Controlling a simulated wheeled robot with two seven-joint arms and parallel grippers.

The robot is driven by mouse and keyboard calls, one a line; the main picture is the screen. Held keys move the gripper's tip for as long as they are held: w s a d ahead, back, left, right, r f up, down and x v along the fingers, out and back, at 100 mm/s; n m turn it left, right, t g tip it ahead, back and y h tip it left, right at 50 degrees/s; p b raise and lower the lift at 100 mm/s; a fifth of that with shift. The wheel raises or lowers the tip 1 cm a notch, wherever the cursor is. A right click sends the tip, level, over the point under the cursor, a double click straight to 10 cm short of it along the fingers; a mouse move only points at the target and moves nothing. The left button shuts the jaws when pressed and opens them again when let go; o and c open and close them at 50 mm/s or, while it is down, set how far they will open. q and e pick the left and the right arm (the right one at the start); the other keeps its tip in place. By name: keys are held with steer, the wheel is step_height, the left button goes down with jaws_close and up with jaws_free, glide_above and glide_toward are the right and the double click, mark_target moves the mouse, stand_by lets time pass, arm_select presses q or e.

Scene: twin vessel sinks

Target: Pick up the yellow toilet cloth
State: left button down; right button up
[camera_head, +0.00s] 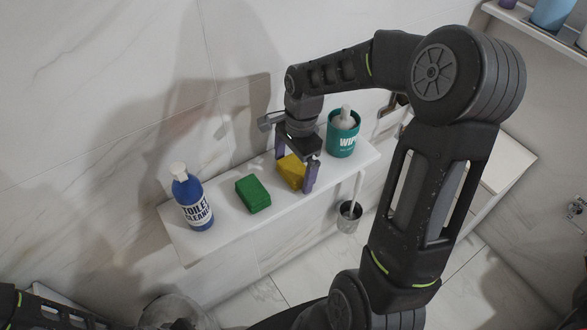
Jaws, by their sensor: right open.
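The yellow toilet cloth (291,171) lies on the white shelf (238,226) and is partly hidden behind my right gripper. My right gripper (295,172) comes down over the cloth with its two purple fingers apart, one on each side of it. I cannot tell whether the fingers touch the cloth. Part of my left arm shows at the lower left, but its gripper is not in view.
A green sponge (253,194) lies left of the cloth. A blue toilet cleaner bottle (191,198) stands at the shelf's left end. A teal wipes tub (343,138) stands close right of the gripper. A brush in a metal holder (349,215) is below the shelf.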

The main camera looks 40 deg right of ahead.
mark_target(294, 167)
steer(key=shift+c, duration=0.2)
stand_by(0.4)
steer(key=c, duration=1.5)
step_height(294, 167, up, 10)
steer(key=shift+r+b, duration=0.1)
steer(key=shift+b, duration=0.4)
